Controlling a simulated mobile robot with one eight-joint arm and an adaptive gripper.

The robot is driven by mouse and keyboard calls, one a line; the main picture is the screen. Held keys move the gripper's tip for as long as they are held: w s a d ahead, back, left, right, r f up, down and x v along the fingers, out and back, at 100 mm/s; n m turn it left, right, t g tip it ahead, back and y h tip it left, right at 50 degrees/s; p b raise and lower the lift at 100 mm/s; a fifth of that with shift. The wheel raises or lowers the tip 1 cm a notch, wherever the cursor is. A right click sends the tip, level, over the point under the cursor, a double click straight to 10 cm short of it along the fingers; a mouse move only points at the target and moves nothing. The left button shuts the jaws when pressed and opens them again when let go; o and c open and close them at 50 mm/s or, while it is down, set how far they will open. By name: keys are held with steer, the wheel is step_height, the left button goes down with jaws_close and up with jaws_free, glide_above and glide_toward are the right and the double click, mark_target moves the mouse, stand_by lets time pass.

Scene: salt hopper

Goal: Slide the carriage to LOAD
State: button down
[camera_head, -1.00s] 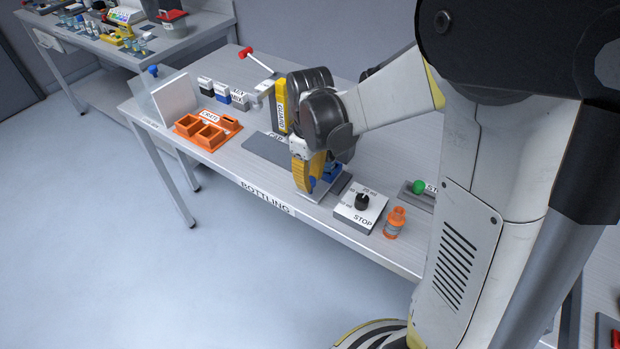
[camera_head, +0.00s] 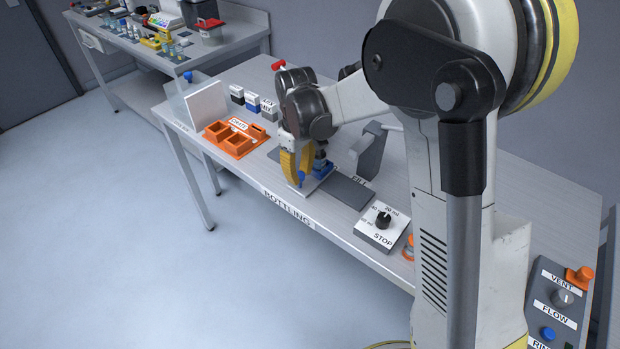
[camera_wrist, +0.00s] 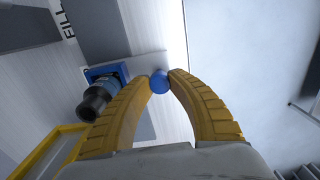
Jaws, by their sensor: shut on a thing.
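The carriage (camera_head: 313,184) is a light plate on a dark grey track (camera_head: 347,191) at the bench's front edge. It bears a blue holder with a dark-necked bottle (camera_wrist: 97,103) and a blue ball knob (camera_wrist: 159,82). My gripper (camera_head: 299,178) has its yellow fingers shut on the knob, one on each side, as the wrist view shows. The carriage stands toward the track's left part, beside the orange tray, with bare track to its right by the FILL label (camera_head: 361,181). No LOAD label is readable; my gripper and arm cover part of that area.
The orange compartment tray (camera_head: 235,137) lies just left of the carriage. A dial box (camera_head: 383,228) marked STOP stands to the right, with an orange bottle (camera_head: 408,246) partly behind my arm. A yellow frame (camera_wrist: 45,155) shows near my gripper. Floor in front is clear.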

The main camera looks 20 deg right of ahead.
steer(key=shift+w, duration=0.1)
steer(key=c, duration=1.2)
jaws_free()
steer(key=shift+o, duration=0.2)
step_height(320, 180, up, 12)
